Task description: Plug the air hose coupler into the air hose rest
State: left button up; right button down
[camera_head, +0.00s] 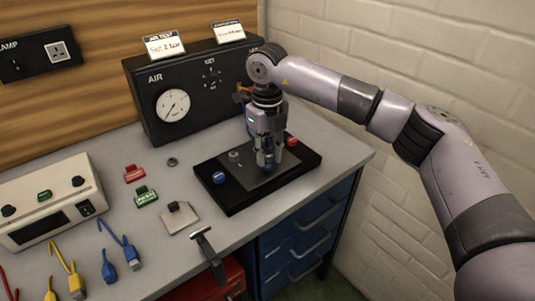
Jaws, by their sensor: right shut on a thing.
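My right gripper (268,160) points straight down over the black base plate (210,191) on the bench. It is shut on a small blue part (261,159) low between its fingers. The fingers hide most of that part, and I cannot tell for sure whether it is the air hose coupler. I cannot tell whether it touches the plate. The plate carries a blue knob (218,177), a red knob (292,142) and a small metal fitting (235,156). I cannot make out which piece is the air hose rest. My left gripper is not in view.
The black AIR box (150,111) with a gauge stands behind the plate. Red (134,173) and green (146,196) labelled blocks, a metal plate with a dark clip (182,218) and blue leads (120,245) lie left. A white wall is right.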

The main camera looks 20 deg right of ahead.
aim_at(269, 148)
jog(key=shift+r, duration=0.2)
jog(key=shift+r+p, duration=1.95)
jog(key=shift+r, duration=0.9)
jog(key=shift+f, duration=0.1)
jog(key=shift+s+f+n, duration=0.25)
jog(key=shift+s+n, duration=0.1)
jog(key=shift+n, duration=0.25)
jog(key=s+n, duration=0.1)
jog(key=n, duration=0.1)
jog(key=s+f+n, duration=0.1)
jog(key=n, duration=0.2)
jog(key=s+f+n, duration=0.1)
jog(key=s+n, duration=0.1)
jog(key=shift+d+f, duration=0.25)
jog(key=shift+d, duration=0.1)
jog(key=s+n, duration=0.2)
jog(key=n, duration=0.1)
jog(key=s+f+n, duration=0.1)
jog(key=s+n, duration=0.1)
jog(key=n, duration=0.1)
jog(key=s+f+n, duration=0.1)
jog(key=s+n, duration=0.1)
jog(key=n, duration=0.1)
jog(key=shift+d+f, duration=0.25)
jog(key=s+f+n, duration=0.2)
jog(key=s+n, duration=0.9)
jog(key=n, duration=0.3)
jog(key=shift+d+f+n, duration=0.3)
jog(key=shift+d+n, duration=0.05)
jog(key=shift+n, duration=0.05)
